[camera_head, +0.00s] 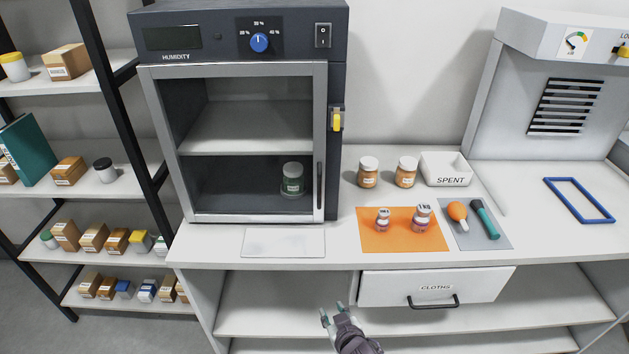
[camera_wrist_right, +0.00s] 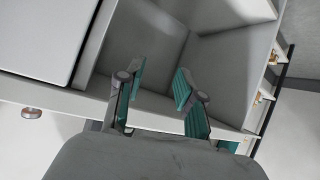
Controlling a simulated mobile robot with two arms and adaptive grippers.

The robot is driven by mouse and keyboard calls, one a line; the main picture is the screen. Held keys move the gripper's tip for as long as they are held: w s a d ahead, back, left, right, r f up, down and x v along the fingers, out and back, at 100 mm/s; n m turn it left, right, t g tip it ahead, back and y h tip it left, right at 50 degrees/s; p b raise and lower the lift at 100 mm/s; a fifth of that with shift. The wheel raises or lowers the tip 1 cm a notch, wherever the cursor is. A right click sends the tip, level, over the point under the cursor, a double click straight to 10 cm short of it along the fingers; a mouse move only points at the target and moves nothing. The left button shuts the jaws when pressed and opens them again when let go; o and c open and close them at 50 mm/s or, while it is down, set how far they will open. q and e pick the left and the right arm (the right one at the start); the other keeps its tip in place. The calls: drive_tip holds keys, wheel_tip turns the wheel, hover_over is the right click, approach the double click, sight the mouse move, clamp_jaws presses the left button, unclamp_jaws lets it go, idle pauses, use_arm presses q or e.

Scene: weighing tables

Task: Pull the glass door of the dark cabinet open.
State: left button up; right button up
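The dark cabinet (camera_head: 240,37) stands on the white counter at the left of centre in the head view. Its glass door (camera_head: 250,128) has a light metal frame and looks shut. A dark vertical handle (camera_head: 319,185) is on the door's right side. A yellow latch (camera_head: 337,121) sits on the cabinet's right edge. Behind the glass, a jar with a dark label (camera_head: 292,178) stands on the cabinet floor. My right gripper (camera_head: 332,311) is open and empty, low in front of the counter and well below the door. Its parted fingers show in the right wrist view (camera_wrist_right: 160,90). My left gripper is not in view.
A white mat (camera_head: 283,243) lies below the door. To the right are two jars (camera_head: 368,173), an orange mat (camera_head: 374,240) with two small bottles, and a SPENT tray (camera_head: 446,167). A black-framed shelf (camera_head: 105,75) stands left.

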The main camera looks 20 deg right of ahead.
drive_tip(key=w+r+m+t, duration=0.1)
drive_tip(key=w+r+t, duration=0.15)
drive_tip(key=r, duration=0.55)
drive_tip(key=w+r+t, duration=0.1)
drive_tip(key=w+r, duration=0.2)
drive_tip(key=r, duration=0.6)
drive_tip(key=m+t+h, duration=0.1)
drive_tip(key=t, duration=0.2)
approach(320, 184)
drive_tip(key=w, duration=0.3)
drive_tip(key=w+p, duration=0.1)
drive_tip(key=w, duration=0.2)
drive_tip(key=w+p, duration=0.1)
drive_tip(key=w, duration=0.2)
drive_tip(key=shift+w+d+r, duration=0.1)
drive_tip(key=shift+d+r, duration=0.1)
drive_tip(key=shift+r, duration=0.1)
drive_tip(key=shift+w+f, duration=0.1)
drive_tip(key=shift+w, duration=0.65)
clamp_jaws()
